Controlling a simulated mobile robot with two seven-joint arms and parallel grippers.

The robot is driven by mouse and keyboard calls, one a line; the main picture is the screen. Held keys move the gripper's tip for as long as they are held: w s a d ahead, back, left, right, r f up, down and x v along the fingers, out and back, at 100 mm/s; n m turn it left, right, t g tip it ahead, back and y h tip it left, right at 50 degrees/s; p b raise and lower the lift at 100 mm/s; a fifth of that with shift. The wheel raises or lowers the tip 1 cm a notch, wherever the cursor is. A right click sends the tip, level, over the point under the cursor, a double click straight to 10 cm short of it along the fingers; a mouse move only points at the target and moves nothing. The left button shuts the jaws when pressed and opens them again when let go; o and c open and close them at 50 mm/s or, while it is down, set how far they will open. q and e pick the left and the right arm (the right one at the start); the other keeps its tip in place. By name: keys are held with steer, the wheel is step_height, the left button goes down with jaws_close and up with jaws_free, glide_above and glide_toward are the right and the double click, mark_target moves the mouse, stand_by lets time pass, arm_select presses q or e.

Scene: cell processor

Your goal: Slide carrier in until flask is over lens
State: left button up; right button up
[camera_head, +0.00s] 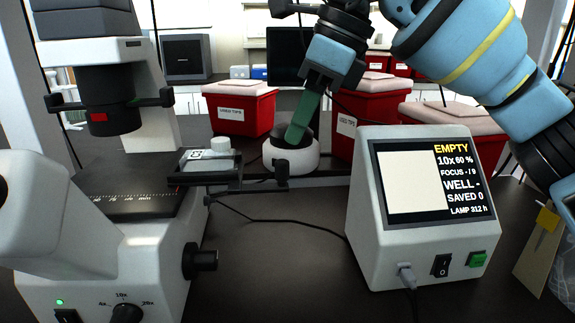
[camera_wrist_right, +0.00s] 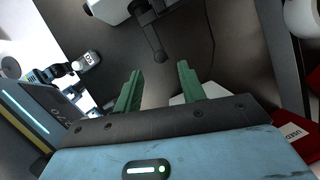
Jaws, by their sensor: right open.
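The microscope (camera_head: 120,240) stands at the left, with its dark stage (camera_head: 110,200) under the black lens housing. The carrier (camera_head: 228,185) sits at the stage's right edge. A clear flask with a white cap (camera_head: 221,146) lies on it, right of the lens axis. A black rod runs right from the carrier to a small upright handle (camera_head: 282,172). My right gripper (camera_head: 293,138) points down with green fingers, near a white round device behind the handle. In the wrist view its fingers (camera_wrist_right: 160,72) are apart and empty; a dark rod end lies beyond them. My left gripper is not seen.
The display box (camera_head: 362,220) stands right of centre, reading EMPTY beside a blank white picture. Its cable crosses the bench. Red bins (camera_head: 240,115) stand behind. The white round device (camera_head: 298,158) is close to my right fingers. Dark bench between microscope and display is mostly clear.

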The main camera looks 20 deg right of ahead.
mark_target(282, 161)
steer(key=shift+x, duration=3.8)
steer(key=shift+d, duration=0.1)
jaws_close()
